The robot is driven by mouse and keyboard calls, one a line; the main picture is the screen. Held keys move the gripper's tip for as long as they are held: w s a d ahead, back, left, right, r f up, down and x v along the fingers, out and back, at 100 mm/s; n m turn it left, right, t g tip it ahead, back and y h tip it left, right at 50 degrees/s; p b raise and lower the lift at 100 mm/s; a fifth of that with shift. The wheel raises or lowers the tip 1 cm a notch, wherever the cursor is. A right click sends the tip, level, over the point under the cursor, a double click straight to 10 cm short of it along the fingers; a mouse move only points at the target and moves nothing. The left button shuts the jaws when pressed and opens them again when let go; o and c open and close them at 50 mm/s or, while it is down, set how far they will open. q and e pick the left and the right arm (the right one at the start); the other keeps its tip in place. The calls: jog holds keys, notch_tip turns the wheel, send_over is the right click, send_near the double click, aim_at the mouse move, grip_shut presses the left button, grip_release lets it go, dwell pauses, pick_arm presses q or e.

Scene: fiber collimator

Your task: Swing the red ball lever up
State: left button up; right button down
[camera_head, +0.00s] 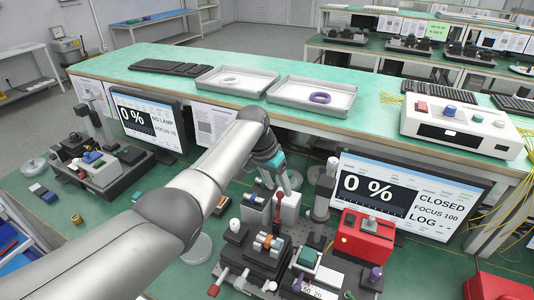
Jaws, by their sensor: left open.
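The red lever (278,197) stands at the middle of the bench, beside a light grey block and just behind the dark optical stage (262,256). It looks roughly upright; its ball end is too small to make out clearly. My left arm reaches in from the lower left and bends down at its wrist. My left gripper (281,184) is open, pointing down just above the lever. I cannot tell whether its fingers touch the lever. The right monitor (405,200) reads 0 %, CLOSED, FOCUS 100. My right gripper is not in view.
A red box (362,238) stands right of the stage, and a second stage (98,165) with its own monitor (146,118) is at the left. Metal trays (312,95) and a white control box (460,128) sit on the raised shelf behind. Yellow cables hang at the right.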

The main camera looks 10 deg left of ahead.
pick_arm(q)
jog(key=v, duration=1.1)
jog(key=shift+s+r, duration=0.1)
